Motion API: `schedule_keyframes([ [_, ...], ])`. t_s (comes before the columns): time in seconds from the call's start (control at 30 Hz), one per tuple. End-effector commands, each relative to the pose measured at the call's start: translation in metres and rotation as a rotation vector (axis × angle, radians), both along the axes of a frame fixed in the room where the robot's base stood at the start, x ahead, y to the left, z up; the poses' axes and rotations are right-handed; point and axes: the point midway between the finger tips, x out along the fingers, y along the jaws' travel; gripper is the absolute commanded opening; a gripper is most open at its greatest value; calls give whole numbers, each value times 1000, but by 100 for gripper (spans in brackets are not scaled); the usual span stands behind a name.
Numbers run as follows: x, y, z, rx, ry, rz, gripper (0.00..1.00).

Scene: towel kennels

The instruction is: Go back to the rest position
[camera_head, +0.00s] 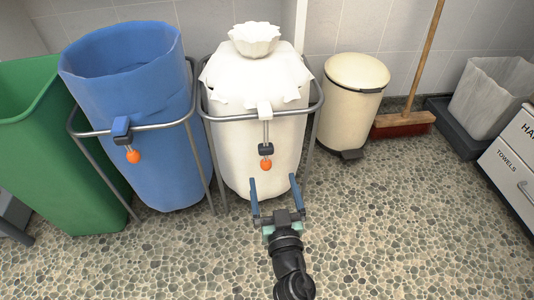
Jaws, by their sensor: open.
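My gripper (274,196) is open and empty, with its two blue fingers spread apart. It is over the pebble floor, in front of the lower part of the white bag (242,165) in the camera_head view. The white bag hangs in a grey metal frame (308,112). A white cloth cover lies over its top with a gathered white bunch (254,40) on it. A dark clip with an orange ball (266,164) hangs at its front. I cannot tell whether the fingers touch the bag.
A blue bag (160,150) stands open in a similar frame to the left, beside a green bin (60,170). A cream pedal bin (350,105), a broom (402,124), a lined grey basket (492,95) and a labelled white drawer cabinet (512,165) are right. The front floor (420,240) is clear.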

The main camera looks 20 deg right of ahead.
Motion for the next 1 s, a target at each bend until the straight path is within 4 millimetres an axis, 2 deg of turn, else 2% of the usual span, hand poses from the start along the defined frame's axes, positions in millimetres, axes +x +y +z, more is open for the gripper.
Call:
schedule_keyframes([
  [0.63, -3, 1, 0, 1, 1, 0, 100],
  [0.77, -16, 5, 0, 2, 3, 0, 100],
  [1.0, -58, 17, 0, 3, 3, 0, 100],
])
